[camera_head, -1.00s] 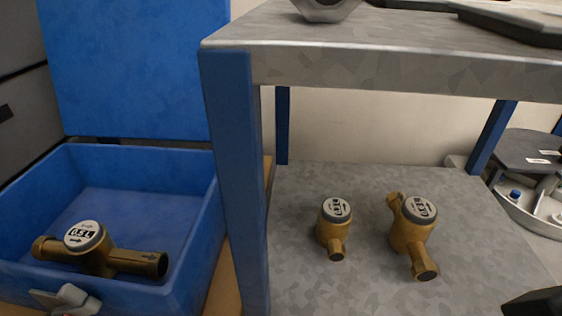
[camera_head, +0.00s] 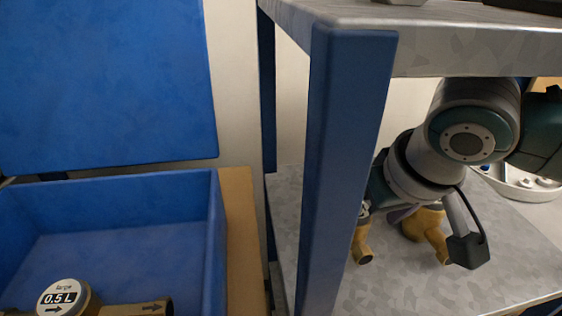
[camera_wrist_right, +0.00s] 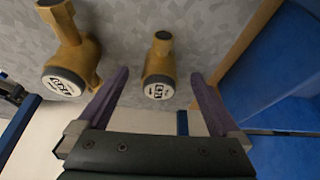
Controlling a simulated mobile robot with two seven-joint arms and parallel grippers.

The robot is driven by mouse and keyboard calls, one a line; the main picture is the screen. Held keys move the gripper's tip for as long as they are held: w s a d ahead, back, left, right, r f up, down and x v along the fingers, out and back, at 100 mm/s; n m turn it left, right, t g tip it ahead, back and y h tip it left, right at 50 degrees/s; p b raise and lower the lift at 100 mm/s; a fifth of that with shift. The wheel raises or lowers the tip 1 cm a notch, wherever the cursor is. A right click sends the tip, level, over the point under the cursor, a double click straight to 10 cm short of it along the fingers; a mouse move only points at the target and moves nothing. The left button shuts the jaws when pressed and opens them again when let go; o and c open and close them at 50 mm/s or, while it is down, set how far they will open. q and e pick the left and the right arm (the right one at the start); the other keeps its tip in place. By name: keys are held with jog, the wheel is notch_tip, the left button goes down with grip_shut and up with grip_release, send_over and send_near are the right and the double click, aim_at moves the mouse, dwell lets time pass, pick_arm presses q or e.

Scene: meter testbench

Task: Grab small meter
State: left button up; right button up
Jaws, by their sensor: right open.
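The small brass meter (camera_head: 363,245) stands on the lower grey shelf, partly hidden by my right arm and the blue post. In the right wrist view the small meter (camera_wrist_right: 158,72), with its round white dial, lies between the two purple fingers of my right gripper (camera_wrist_right: 160,76). There are visible gaps on both sides. The right gripper is open and empty, and in the head view only a bit of a purple finger (camera_head: 399,214) shows. The larger brass meter (camera_head: 432,232) is just to the right, also seen at the wrist view's left (camera_wrist_right: 73,55). My left gripper is out of view.
A blue post (camera_head: 345,160) and the upper shelf (camera_head: 470,50) frame the opening around my right arm. At left, an open blue box (camera_head: 215,235) holds a brass meter marked 0.5 L (camera_head: 62,298). A white tray (camera_head: 515,188) stands at the right.

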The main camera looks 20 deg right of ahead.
jog(key=shift+w, duration=0.6)
jog(key=b+x, duration=0.1)
jog(key=x, duration=0.4)
grip_shut()
dwell(0.3)
